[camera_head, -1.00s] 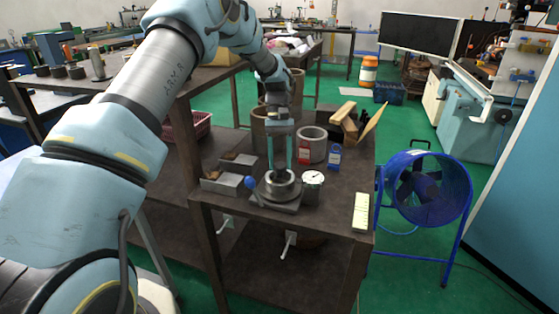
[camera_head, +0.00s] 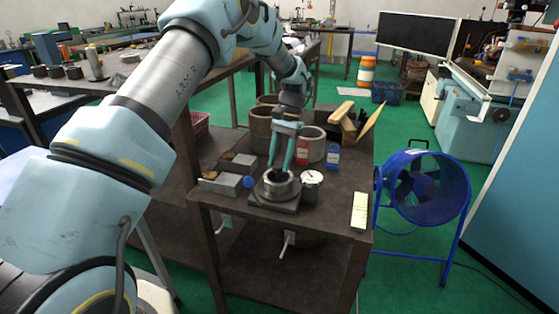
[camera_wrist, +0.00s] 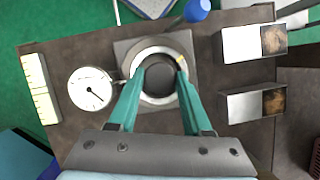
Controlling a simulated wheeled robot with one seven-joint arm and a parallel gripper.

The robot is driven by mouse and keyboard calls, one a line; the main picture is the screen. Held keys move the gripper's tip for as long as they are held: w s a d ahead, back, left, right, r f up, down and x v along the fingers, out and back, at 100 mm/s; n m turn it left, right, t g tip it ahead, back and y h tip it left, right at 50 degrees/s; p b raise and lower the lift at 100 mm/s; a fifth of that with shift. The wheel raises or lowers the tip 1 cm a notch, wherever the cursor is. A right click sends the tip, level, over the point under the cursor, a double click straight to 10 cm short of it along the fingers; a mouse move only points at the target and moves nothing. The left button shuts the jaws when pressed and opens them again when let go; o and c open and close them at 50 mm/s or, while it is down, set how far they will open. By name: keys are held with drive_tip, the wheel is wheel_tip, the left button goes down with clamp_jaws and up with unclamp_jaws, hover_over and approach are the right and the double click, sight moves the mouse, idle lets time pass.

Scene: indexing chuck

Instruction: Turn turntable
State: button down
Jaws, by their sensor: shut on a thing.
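The turntable is a round grey metal chuck (camera_head: 276,189) on a square plate (camera_head: 272,205), near the front of the dark table. A blue ball knob (camera_head: 249,182) sticks out at its left. In the wrist view the chuck's bright ring (camera_wrist: 160,51) surrounds a dark centre, with a small yellow mark at its upper right. My gripper (camera_head: 280,172) reaches down from above, tilted, and is shut on the chuck. Its teal fingers (camera_wrist: 158,82) lie at the near left and right of the ring. The exact finger contact is partly hidden.
A round white dial gauge (camera_head: 311,178) stands close right of the chuck. Two grey blocks (camera_head: 221,184) lie left. Red (camera_head: 302,152) and blue (camera_head: 333,156) items and grey cylinders (camera_head: 311,140) stand behind. A pale strip (camera_head: 359,212) lies at the right edge.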

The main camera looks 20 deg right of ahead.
idle(0.4)
drive_tip(key=shift+c, duration=1.7)
unclamp_jaws()
drive_tip(key=shift+r, duration=0.1)
drive_tip(key=b+v, duration=0.2)
drive_tip(key=v, duration=0.8)
drive_tip(key=shift+r+b, duration=0.3)
drive_tip(key=shift+b, duration=0.05)
drive_tip(key=shift+w, duration=0.1)
